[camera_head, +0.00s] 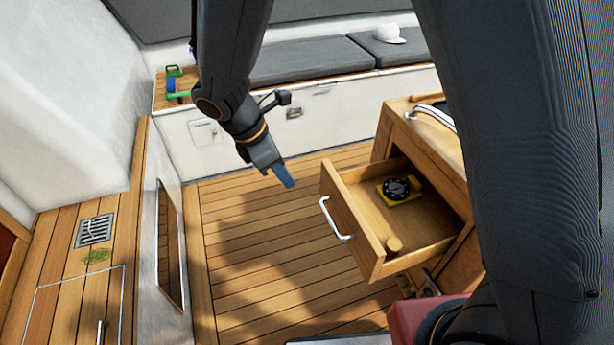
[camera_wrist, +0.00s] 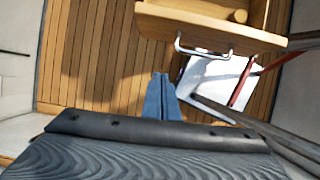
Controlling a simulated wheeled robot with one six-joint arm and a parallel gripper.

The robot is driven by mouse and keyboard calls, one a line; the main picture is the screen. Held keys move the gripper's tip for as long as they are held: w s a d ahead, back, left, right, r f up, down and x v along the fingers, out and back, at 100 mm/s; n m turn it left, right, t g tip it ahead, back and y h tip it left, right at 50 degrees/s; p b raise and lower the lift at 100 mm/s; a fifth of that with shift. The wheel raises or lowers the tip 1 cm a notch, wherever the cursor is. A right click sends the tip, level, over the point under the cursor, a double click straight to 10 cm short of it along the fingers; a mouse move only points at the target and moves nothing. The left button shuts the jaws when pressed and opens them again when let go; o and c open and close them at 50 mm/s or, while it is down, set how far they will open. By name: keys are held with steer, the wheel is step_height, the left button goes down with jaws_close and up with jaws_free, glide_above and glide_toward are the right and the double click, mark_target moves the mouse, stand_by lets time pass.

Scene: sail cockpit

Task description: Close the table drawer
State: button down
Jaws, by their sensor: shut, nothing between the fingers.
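The table drawer (camera_head: 425,238) is pulled out of the wooden table (camera_head: 430,145). It has a silver bar handle (camera_head: 334,219) on its front. A yellow and black round-dialled item (camera_head: 399,189) and a small wooden cylinder (camera_head: 393,245) lie inside it. My gripper (camera_head: 289,183) has blue fingertips pressed together, with nothing between them. It is left of the drawer front, in the air and apart from the handle. In the wrist view my gripper (camera_wrist: 160,90) is at the middle, with the drawer (camera_wrist: 215,22) and its handle (camera_wrist: 203,50) above it and to the right.
Wooden deck planks (camera_head: 260,265) lie open left of the drawer. A white bench with grey cushions (camera_head: 310,60) and a white cap (camera_head: 388,34) stands at the back. A wooden side ledge (camera_head: 85,265) runs along the left. A red object (camera_head: 408,318) is below the drawer.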

steer(key=w+d+f+p, duration=0.2)
steer(key=d+f+p, duration=0.1)
steer(key=d+f, duration=0.5)
steer(key=shift+w+d+f, duration=0.15)
steer(key=shift+d+f, duration=0.1)
steer(key=shift+f, duration=0.1)
